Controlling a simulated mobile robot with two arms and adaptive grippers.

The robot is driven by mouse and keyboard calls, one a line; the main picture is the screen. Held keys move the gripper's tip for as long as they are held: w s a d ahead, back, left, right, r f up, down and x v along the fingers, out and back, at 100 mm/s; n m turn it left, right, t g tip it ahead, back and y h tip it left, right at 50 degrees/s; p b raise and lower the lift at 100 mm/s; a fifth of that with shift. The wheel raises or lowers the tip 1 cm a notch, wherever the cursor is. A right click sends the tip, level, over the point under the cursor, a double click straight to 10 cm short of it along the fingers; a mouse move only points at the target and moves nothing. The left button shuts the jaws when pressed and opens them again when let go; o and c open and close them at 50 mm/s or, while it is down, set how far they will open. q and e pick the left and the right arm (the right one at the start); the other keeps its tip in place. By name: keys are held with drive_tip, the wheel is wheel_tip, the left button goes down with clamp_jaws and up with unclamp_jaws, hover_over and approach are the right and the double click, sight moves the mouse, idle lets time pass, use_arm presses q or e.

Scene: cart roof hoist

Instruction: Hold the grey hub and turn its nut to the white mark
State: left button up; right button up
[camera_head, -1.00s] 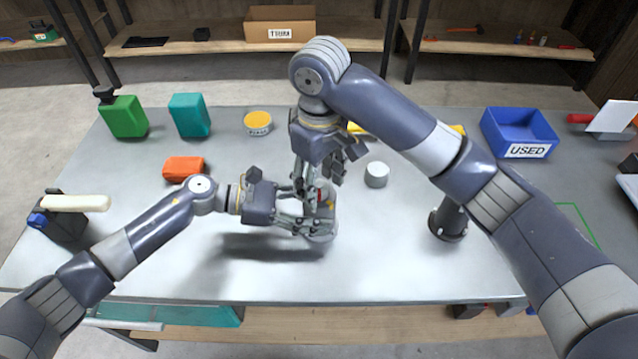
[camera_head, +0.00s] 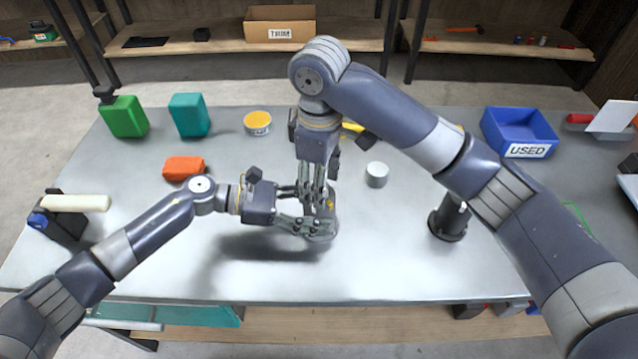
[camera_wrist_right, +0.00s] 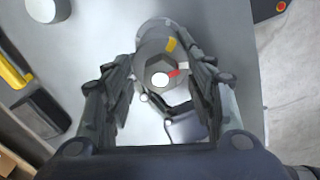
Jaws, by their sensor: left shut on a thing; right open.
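The grey hub (camera_head: 322,232) stands upright on the table in the head view, partly covered by both grippers. In the right wrist view the hub (camera_wrist_right: 152,38) is seen from above, with a yellow mark (camera_wrist_right: 171,45) on its rim. The nut (camera_wrist_right: 160,75) on top has a pale round centre and a red mark beside it. My left gripper (camera_head: 310,211) is shut on the hub from the left. My right gripper (camera_head: 318,203) points down over the hub, its open fingers on either side of the nut, apparently apart from it.
A grey-white cylinder (camera_head: 376,175) stands right of the hub, and a dark post (camera_head: 448,222) farther right. An orange block (camera_head: 183,168), a yellow-topped tin (camera_head: 257,122) and a blue bin (camera_head: 519,133) are around. The front of the table is clear.

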drive_tip(key=shift+n, duration=1.2)
drive_tip(key=shift+n, duration=1.1)
drive_tip(key=c, duration=1)
drive_tip(key=shift+m, duration=1.2)
